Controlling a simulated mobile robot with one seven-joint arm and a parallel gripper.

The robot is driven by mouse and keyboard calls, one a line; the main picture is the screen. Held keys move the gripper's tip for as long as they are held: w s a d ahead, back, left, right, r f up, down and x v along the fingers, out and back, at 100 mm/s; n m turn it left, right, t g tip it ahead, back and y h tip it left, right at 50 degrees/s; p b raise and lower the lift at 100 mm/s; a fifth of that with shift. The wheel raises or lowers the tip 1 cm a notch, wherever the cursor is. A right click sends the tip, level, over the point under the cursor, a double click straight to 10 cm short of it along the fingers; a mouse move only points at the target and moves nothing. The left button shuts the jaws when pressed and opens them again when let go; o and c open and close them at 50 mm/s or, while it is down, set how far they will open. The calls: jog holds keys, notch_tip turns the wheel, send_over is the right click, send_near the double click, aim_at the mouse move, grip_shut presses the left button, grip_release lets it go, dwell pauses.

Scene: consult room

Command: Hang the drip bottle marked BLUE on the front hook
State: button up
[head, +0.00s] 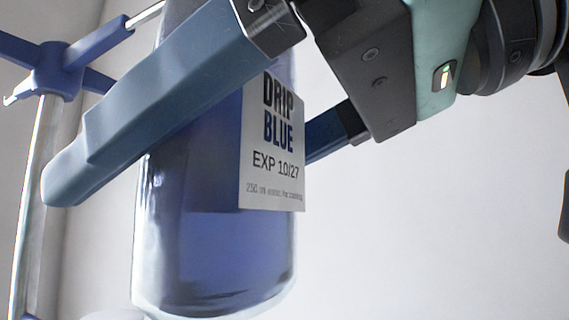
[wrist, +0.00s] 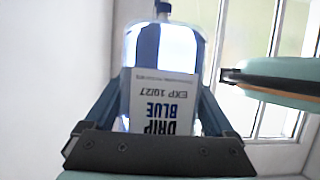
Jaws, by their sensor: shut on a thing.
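My gripper (head: 175,145) is shut on a clear drip bottle (head: 215,245) holding blue liquid. Its white label reads DRIP BLUE, EXP 10/27. The bottle hangs upright between my fingers in the head view; its top is cut off by the frame. The bottle (wrist: 145,52) also shows between the fingers in the wrist view, its label upside down. A drip stand with a blue hub (head: 57,70) is at the upper left. One blue arm (head: 100,42) with a metal rod points up right towards the bottle. The rod's end is hidden, so I cannot tell whether they touch.
The stand's metal pole (head: 32,190) runs down the left edge of the head view. Other blue arms leave the hub. A pale wall fills the background, with free room right of the bottle. A paned window or door (wrist: 290,40) shows in the wrist view.

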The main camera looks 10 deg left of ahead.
jog(key=shift+w+a, duration=0.2)
jog(key=shift+w, duration=0.15)
jog(key=shift+s+a, duration=0.15)
jog(key=shift+a, duration=1)
jog(key=shift+w+r+x, duration=0.15)
jog(key=shift+x, duration=1.1)
jog(key=shift+w+r+x, duration=0.15)
jog(key=shift+x, duration=1.15)
jog(key=o, duration=1.4)
